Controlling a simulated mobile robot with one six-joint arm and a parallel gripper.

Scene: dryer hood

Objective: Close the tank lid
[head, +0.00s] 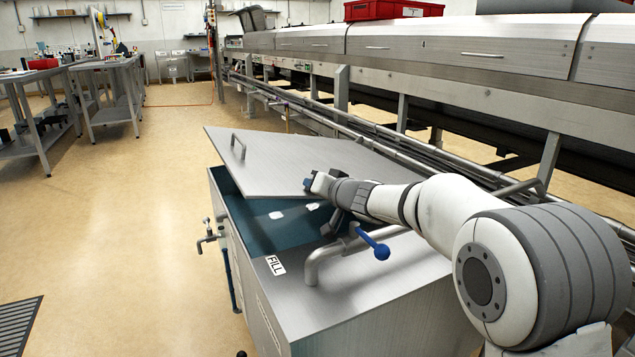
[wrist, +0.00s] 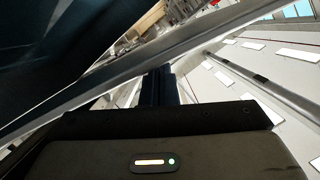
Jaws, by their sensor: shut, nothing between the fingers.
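The tank lid (head: 285,163) is a grey metal panel with a bar handle (head: 238,146) near its left end. It sits raised and tilted over the tank (head: 262,300), and a gap shows the dark blue inside (head: 285,228). My gripper (head: 309,183) is shut and empty at the lid's near edge; I cannot tell whether it touches. In the wrist view the shut fingers (wrist: 160,85) point at a diagonal metal edge (wrist: 200,38), with a dark blue surface (wrist: 45,50) at upper left.
A blue-knobbed lever (head: 375,247) and a bent pipe handle (head: 325,258) stand on the tank's near top. A long metal machine (head: 460,70) runs along the right. Workbenches (head: 105,80) stand at the left, with open floor (head: 130,220) between. A floor grate (head: 15,325) lies at lower left.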

